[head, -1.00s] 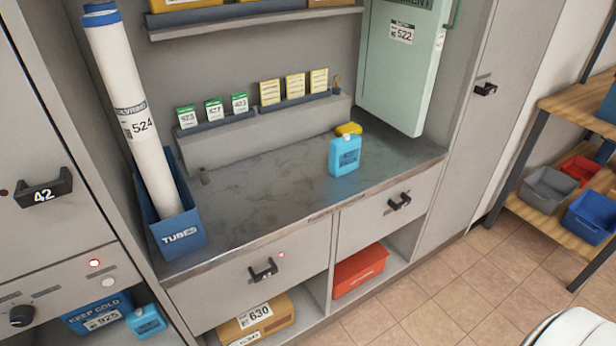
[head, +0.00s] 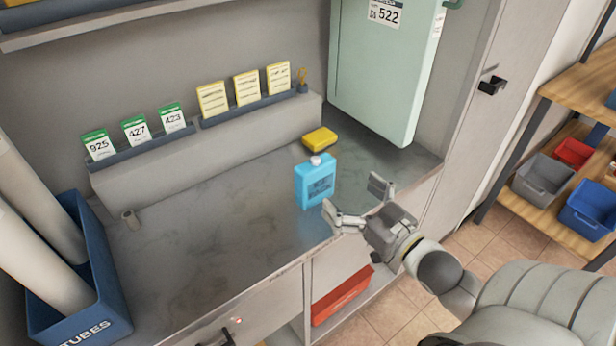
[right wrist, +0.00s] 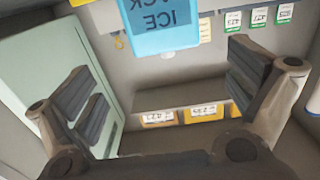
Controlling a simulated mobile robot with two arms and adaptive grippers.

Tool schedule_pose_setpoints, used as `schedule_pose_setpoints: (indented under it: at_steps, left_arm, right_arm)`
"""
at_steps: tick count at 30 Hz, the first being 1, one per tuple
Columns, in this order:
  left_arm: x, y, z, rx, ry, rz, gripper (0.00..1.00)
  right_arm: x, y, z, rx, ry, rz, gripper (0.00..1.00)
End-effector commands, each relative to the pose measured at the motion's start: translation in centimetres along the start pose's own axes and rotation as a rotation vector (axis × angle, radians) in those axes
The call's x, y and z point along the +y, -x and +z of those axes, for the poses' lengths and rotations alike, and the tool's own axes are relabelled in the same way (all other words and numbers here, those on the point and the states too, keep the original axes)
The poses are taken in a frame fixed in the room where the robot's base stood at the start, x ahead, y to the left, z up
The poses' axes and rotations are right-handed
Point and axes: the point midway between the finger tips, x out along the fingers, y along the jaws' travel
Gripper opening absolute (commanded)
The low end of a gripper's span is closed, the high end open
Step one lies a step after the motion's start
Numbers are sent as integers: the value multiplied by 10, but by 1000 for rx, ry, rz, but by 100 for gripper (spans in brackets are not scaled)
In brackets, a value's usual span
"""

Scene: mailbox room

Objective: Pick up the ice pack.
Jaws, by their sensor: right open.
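The ice pack (head: 315,183) is a light blue flat bottle with a cap, standing upright on the grey counter (head: 215,225) near its front edge. In the right wrist view the ice pack (right wrist: 160,25) is at the top centre, its label upside down, beyond the fingers. My right gripper (head: 356,200) is open and empty, just to the right and front of the ice pack; its left finger appears close to the pack's lower right side, but I cannot tell if they touch. In the right wrist view the right gripper's fingers (right wrist: 160,95) are spread wide. My left gripper is not seen.
A yellow object (head: 320,139) lies behind the ice pack. A pale green cabinet (head: 385,75) stands at the back right. A blue tubes bin (head: 95,270) with white rolls is at the left. Cards (head: 212,98) line a ledge behind. The middle of the counter is clear.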

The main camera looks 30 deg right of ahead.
Motion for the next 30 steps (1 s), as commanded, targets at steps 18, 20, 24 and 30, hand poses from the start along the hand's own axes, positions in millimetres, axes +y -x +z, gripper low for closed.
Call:
schedule_pose_setpoints:
  at_steps: [18,20,24,30]
  left_arm:
    - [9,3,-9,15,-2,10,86]
    - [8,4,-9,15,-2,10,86]
    - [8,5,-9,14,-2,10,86]
    - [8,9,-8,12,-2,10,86]
  right_arm:
    - [-5,-54,-11,17,2,-10,100]
    - [-5,-56,-11,17,2,-10,100]
    - [-6,-65,-12,18,1,-10,100]
    - [-8,-90,-14,19,1,-10,100]
